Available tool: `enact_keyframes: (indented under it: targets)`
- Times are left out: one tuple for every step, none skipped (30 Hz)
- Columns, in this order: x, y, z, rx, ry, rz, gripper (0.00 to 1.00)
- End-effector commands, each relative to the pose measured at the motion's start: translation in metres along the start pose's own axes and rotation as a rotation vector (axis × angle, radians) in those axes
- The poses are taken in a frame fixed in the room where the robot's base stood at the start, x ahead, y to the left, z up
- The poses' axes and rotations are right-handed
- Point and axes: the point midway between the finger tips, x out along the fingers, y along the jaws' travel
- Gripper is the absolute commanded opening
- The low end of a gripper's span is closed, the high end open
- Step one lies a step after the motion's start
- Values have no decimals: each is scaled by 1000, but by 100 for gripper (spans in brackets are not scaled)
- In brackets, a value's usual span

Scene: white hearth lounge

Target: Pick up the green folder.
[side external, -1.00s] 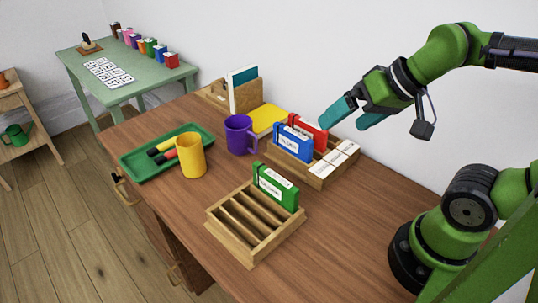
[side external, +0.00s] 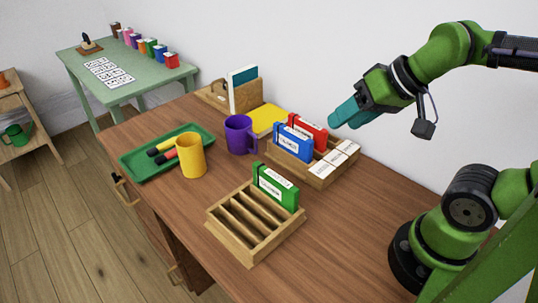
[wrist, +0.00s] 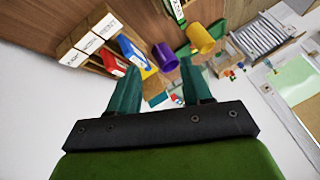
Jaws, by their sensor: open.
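The green folder (side external: 275,187) stands upright in the far slot of a wooden slotted rack (side external: 246,250) at the front of the desk, its white label showing. Part of it also shows at the top edge of the wrist view (wrist: 174,9). My gripper (side external: 340,118) is open and empty. It is raised near the wall, above and behind the other rack, well apart from the green folder. Its two teal fingers (wrist: 158,72) are spread in the wrist view.
A second rack (side external: 310,180) holds a blue folder (side external: 292,144), a red folder (side external: 312,128) and white-labelled items. A purple mug (side external: 238,134), yellow mug (side external: 192,156) and green tray (side external: 140,172) with markers stand left. The desk right of the green folder is clear.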

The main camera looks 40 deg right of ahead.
Motion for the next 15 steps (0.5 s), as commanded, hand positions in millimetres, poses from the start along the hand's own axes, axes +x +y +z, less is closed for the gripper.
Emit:
enact_keyframes:
  targets:
    - [0,0,0,-1,-1,-1,49]
    - [1,-1,1,-4,-6,-2,49]
    - [4,-2,3,-8,-20,0,49]
    - [7,-2,4,-12,-34,2,49]
    - [10,-4,5,-17,-51,4,49]
    - [15,-7,4,-30,-74,8,49]
    - [19,-11,2,-42,-95,12,49]
    - [24,-14,0,-56,-119,19,49]
    - [30,-20,-2,-80,-158,31,49]
    - [36,-25,-5,-100,-190,41,49]
    - [41,-31,-7,-122,-223,53,49]
    - [49,-38,-10,-151,-268,70,49]
    - [55,-43,-12,-171,-301,84,49]
    - [60,-49,-14,-193,-333,98,49]
    - [69,-56,-16,-221,-374,119,49]
